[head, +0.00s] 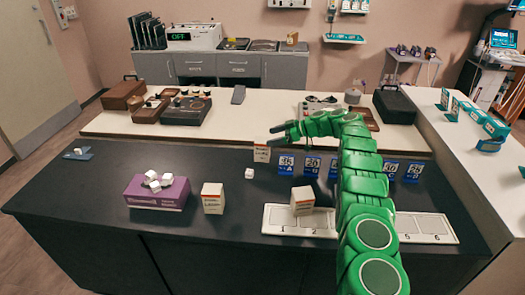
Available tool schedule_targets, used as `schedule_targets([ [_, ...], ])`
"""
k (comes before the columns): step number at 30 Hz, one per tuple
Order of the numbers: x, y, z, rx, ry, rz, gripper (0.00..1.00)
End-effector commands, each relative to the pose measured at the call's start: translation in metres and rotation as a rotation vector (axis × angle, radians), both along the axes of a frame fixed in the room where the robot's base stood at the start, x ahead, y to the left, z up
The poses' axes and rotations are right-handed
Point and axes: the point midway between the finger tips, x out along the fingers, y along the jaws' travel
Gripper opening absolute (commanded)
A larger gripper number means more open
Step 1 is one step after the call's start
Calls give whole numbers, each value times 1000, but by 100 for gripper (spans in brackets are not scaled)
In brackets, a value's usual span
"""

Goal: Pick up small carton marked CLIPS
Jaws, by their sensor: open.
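Three small white cartons with orange-brown bands are in the head view, their lettering too small to read, so I cannot tell which is marked CLIPS. One carton (212,199) stands beside a purple box on the dark counter. Another carton (302,201) stands at the white numbered strip, near slot 2. The third carton (261,154) is farther back, near the edge of the white counter. My gripper (274,136) is open and empty, pointing left just above and right of this third carton. My green arm hides the middle of the strip.
The purple box (157,198) carries several white cubes; a loose cube (249,173) lies nearby. Blue number cards (311,166) stand in a row behind the numbered strip (283,231). The dark counter's left part is mostly clear.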

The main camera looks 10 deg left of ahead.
Motion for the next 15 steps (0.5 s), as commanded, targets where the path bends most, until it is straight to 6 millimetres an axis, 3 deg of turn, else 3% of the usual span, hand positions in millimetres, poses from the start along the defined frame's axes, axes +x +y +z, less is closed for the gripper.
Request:
schedule_targets([
  [15,4,28,-23,0,4,2,88],
])
